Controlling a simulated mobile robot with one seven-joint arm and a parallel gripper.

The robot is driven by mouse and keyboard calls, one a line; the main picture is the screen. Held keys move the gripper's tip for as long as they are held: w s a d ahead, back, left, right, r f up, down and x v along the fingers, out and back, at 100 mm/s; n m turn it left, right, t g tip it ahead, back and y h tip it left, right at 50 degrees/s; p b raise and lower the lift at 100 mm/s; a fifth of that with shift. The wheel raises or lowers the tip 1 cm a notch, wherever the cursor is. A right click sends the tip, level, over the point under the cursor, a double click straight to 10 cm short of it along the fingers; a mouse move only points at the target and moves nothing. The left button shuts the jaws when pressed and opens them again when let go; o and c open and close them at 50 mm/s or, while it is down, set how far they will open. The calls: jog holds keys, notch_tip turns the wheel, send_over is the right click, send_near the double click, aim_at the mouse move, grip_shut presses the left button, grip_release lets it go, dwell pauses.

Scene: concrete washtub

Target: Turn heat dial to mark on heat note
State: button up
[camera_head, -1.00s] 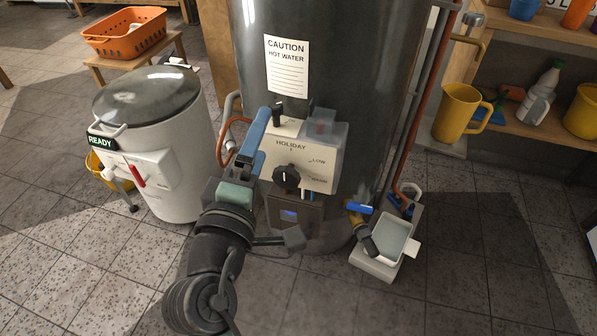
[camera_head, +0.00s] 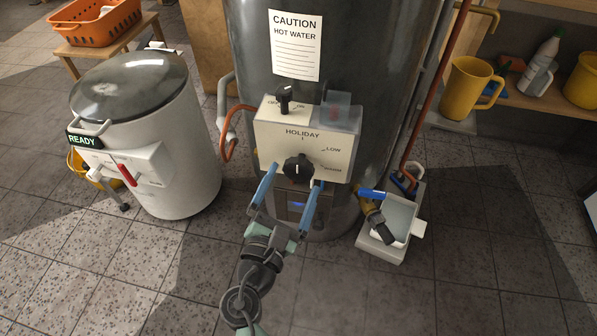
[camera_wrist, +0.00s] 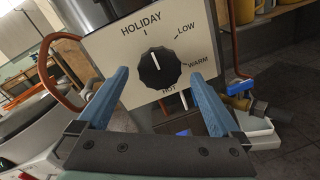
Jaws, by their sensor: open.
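The heat dial (camera_head: 298,168) is a black round knob with a white pointer line on the cream control box (camera_head: 262,140) of the grey water heater. In the wrist view the dial (camera_wrist: 160,68) points up, close to the HOLIDAY mark. LOW, WARM and HOT are printed clockwise around it. My gripper (camera_head: 291,186) is open, its two blue fingers spread below and to either side of the dial. In the wrist view the fingers (camera_wrist: 160,76) flank the dial without visible contact. I cannot make out a heat note; the readable paper is a CAUTION HOT WATER sheet (camera_head: 296,45).
A smaller black knob (camera_head: 285,98) and a clear cover (camera_head: 339,110) sit on top of the control box. A blue-handled tap (camera_head: 373,194) and grey basin (camera_head: 395,220) stand at right. A white washtub (camera_head: 170,150) with a READY sign stands at left. Floor in front is clear.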

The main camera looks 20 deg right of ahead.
aim_at(297, 174)
jog(key=shift+b+x, duration=0.35)
jog(key=shift+x, duration=1.9)
jog(key=shift+c, duration=0.3)
jog(key=c, duration=1.3)
jog(key=shift+o, duration=0.2)
